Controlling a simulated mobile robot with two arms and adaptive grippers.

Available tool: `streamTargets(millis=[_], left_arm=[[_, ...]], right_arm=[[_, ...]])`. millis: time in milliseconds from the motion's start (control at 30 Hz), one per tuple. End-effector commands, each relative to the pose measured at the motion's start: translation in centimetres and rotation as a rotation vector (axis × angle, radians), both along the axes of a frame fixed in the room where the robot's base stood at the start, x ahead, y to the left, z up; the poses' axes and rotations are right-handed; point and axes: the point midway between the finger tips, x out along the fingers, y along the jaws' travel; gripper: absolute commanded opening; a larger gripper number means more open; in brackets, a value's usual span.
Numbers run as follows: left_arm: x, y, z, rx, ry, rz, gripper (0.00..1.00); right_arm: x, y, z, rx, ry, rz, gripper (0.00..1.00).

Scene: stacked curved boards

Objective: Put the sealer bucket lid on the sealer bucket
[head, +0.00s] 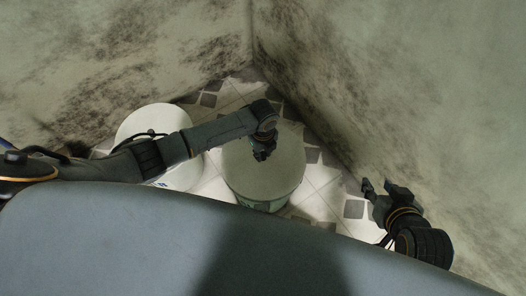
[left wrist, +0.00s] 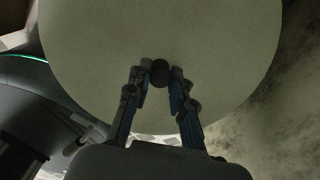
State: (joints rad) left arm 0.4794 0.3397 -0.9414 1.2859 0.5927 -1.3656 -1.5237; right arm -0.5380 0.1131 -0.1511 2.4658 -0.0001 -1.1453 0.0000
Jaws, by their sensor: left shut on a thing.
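The sealer bucket lid (head: 240,170) is a pale grey-green disc in the middle of the head view; it fills much of the left wrist view (left wrist: 90,50). My left gripper (head: 262,153) is over the lid, its fingers shut on the small dark round knob (left wrist: 159,72). Below the lid's near edge shows the side of a bucket with a green label (head: 252,204), apparently the sealer bucket. The lid covers its opening; I cannot tell whether it rests on the rim. My right gripper (head: 380,188) is empty at the right, its fingers apart.
Another white round bucket (head: 140,122) stands to the left, partly behind my left arm. Stained walls (head: 350,70) meet in a corner behind the buckets. The tiled floor (head: 320,178) is clear between the lid and my right gripper.

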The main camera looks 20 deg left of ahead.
Motion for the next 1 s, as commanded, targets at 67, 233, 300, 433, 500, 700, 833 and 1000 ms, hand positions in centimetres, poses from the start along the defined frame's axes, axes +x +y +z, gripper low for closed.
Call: streamTargets(millis=[67, 233, 300, 433, 500, 700, 833, 1000], left_arm=[[0.04, -0.03, -0.04, -0.001, -0.001, 0.0, 0.0], [0.03, -0.04, -0.15, -0.001, -0.001, 0.0, 0.0], [0.03, -0.04, -0.2, -0.001, -0.001, 0.0, 0.0], [0.03, -0.02, -0.29, -0.001, -0.001, 0.0, 0.0], [0.04, -0.03, -0.29, -0.001, -0.001, 0.0, 0.26], [0.02, -0.02, -0.29, -0.001, -0.001, 0.0, 0.49], [0.02, -0.01, -0.3, 0.0, 0.0, 0.0, 0.49], [0.04, 0.03, 0.13, 0.0, -0.001, 0.0, 0.49]], right_arm=[[0.13, 0.06, 0.07, 0.002, -0.007, 0.001, 0.4], [0.4, 0.13, 0.25, 0.005, -0.021, 0.001, 0.4], [0.54, 0.18, 0.37, 0.006, -0.03, 0.002, 0.4], [0.68, 0.24, 0.46, 0.008, -0.04, 0.003, 0.4], [0.75, 0.27, 0.52, 0.01, -0.044, 0.004, 0.4], [0.74, 0.27, 0.52, 0.008, -0.044, 0.005, 0.4], [0.72, 0.24, 0.48, 0.006, -0.044, 0.006, 0.4], [0.58, 0.21, 0.32, 0.004, -0.039, 0.009, 0.4]])
